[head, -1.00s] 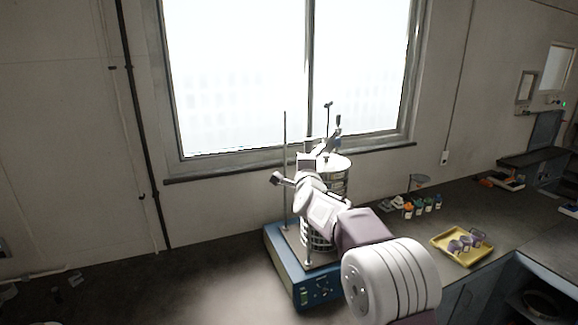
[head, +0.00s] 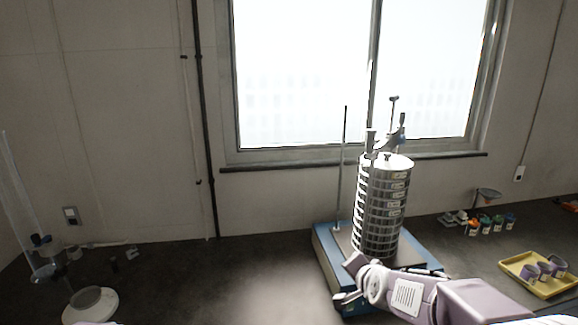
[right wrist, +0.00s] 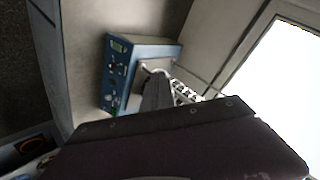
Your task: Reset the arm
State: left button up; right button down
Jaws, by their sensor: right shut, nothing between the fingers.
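My right arm enters the head view from the lower right. Its gripper (head: 342,299) is in front of the sieve shaker's blue base (head: 322,255), low and partly hiding its front. In the right wrist view the gripper's dark fingers (right wrist: 155,88) are together with nothing held, and the blue base with its control panel (right wrist: 118,72) shows beyond them. A tall stack of metal sieves (head: 382,205) stands upright on the shaker, with a clamp (head: 385,140) across its top. I cannot tell whether the gripper touches the base. My left gripper is not in view.
A yellow tray (head: 515,264) with purple-grey cups (head: 548,268) lies at the right. Small bottles (head: 490,226) and a funnel (head: 487,194) stand behind it. At the left are a clear tube (head: 20,205) and a white round device (head: 88,303).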

jog(key=s+f+n+g, duration=0.4)
jog(key=s+f, duration=0.4)
jog(key=s, duration=0.4)
jog(key=s+f+n+g, duration=0.5)
jog(key=s+f, duration=0.3)
jog(key=s, duration=0.4)
jog(key=shift+s+d+f+n+g, duration=0.2)
jog(key=shift+d+n+g, duration=0.1)
jog(key=shift+n, duration=0.2)
